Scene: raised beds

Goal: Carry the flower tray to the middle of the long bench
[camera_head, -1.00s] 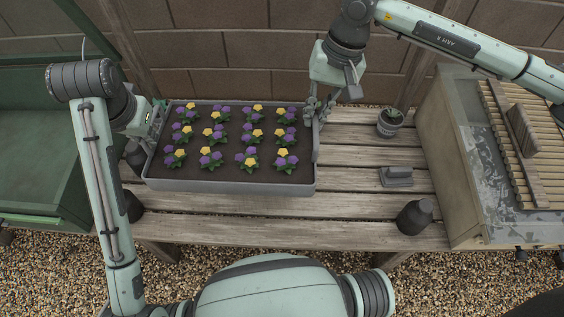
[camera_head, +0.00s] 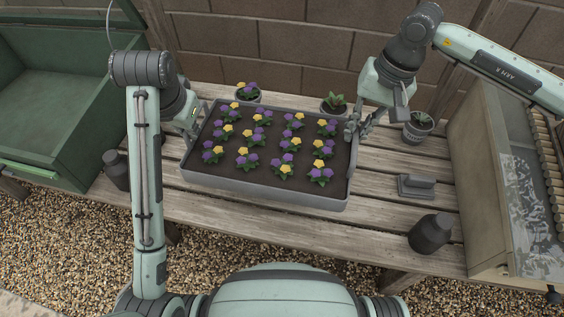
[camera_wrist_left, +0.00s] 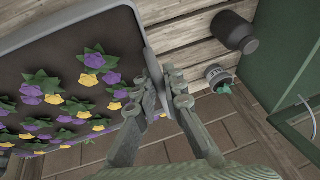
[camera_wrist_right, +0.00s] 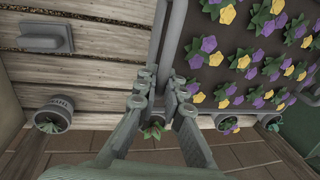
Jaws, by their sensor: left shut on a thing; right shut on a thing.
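The flower tray (camera_head: 262,190) is a grey rectangular tray of dark soil with several purple and yellow flowers. It is over the left-centre part of the long slatted wooden bench (camera_head: 300,225); I cannot tell how far above the slats it is. My left gripper (camera_head: 193,122) is shut on its left edge, also seen in the left wrist view (camera_wrist_left: 163,95). My right gripper (camera_head: 358,126) is shut on its right edge, also seen in the right wrist view (camera_wrist_right: 158,95). The tray looks about level.
Behind the tray stand a flower pot (camera_head: 247,94) and a green plant pot (camera_head: 334,104); another pot (camera_head: 418,128) is to the right. A green box (camera_head: 60,120) and pale box (camera_head: 470,190) flank the bench.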

